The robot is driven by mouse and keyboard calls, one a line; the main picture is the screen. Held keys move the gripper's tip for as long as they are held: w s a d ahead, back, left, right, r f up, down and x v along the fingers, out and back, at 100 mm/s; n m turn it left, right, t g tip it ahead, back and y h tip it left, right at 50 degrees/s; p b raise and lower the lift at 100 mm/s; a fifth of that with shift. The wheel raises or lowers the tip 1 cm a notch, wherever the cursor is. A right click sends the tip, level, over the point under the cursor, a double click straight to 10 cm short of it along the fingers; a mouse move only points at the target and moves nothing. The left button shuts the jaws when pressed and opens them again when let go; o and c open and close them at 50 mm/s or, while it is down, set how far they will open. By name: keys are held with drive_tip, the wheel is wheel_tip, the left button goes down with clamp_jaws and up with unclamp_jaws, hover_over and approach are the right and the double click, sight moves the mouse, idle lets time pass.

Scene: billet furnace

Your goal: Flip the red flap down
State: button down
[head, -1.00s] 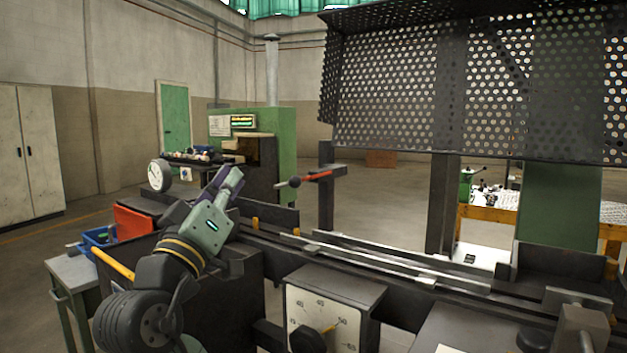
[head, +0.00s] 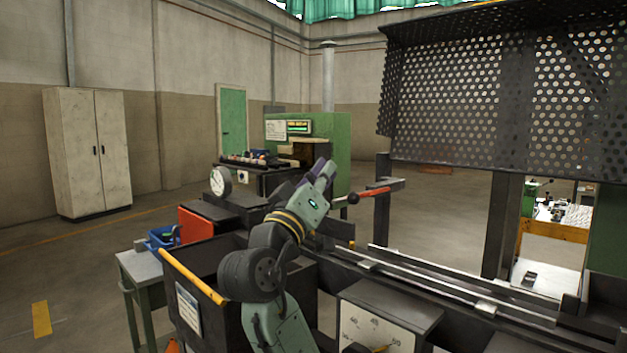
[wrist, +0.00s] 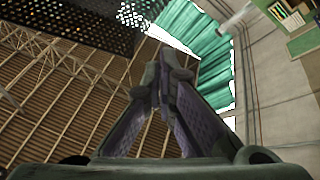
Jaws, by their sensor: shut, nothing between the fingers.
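The red flap (head: 208,224) is a flat orange-red plate at the left end of the long dark machine, in the head view. It stands raised at a slant behind a dark open bin (head: 205,262). My gripper (head: 326,168) is right of the flap and higher in the picture, pointing up and apart from it. Its fingers are closed together with nothing between them. In the wrist view my gripper (wrist: 163,62) points up at the roof, and the flap is not in that view. My arm stands just right of the bin and hides part of the machine.
A yellow bar (head: 192,277) edges the bin. A red-handled lever (head: 372,193) sticks out right of my gripper. A perforated guard (head: 480,100) hangs at upper right.

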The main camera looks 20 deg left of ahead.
drive_tip(key=shift+w+d+f+p, duration=0.25)
drive_tip(key=shift+w+d+f, duration=0.15)
drive_tip(key=shift+d+f, duration=0.25)
drive_tip(key=shift+w+d+f+p, duration=0.2)
drive_tip(key=shift+w+d+f, duration=0.25)
drive_tip(key=shift+f, duration=0.3)
